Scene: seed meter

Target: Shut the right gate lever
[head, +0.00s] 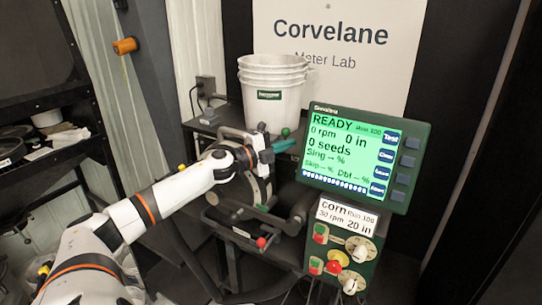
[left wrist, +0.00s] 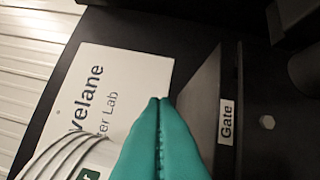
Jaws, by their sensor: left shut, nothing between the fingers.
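My left gripper (head: 283,146) comes in from the left over the top of the seed meter (head: 262,188). Its teal fingers are shut with nothing between them; they show pressed together in the left wrist view (left wrist: 160,135). A green knob (head: 286,132) shows just above the fingertips, and I cannot tell whether they touch. A red knob (head: 261,242) sits low at the meter's front. A "Gate" label (left wrist: 227,122) shows right of the fingers in the left wrist view. I cannot tell which part is the right gate lever; my arm hides some of the meter.
A green-screened monitor (head: 352,155) stands close right of the gripper, above a control box (head: 340,250) with knobs and buttons. Stacked white buckets (head: 272,95) stand behind the meter. A white sign (head: 335,40) hangs on the back wall.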

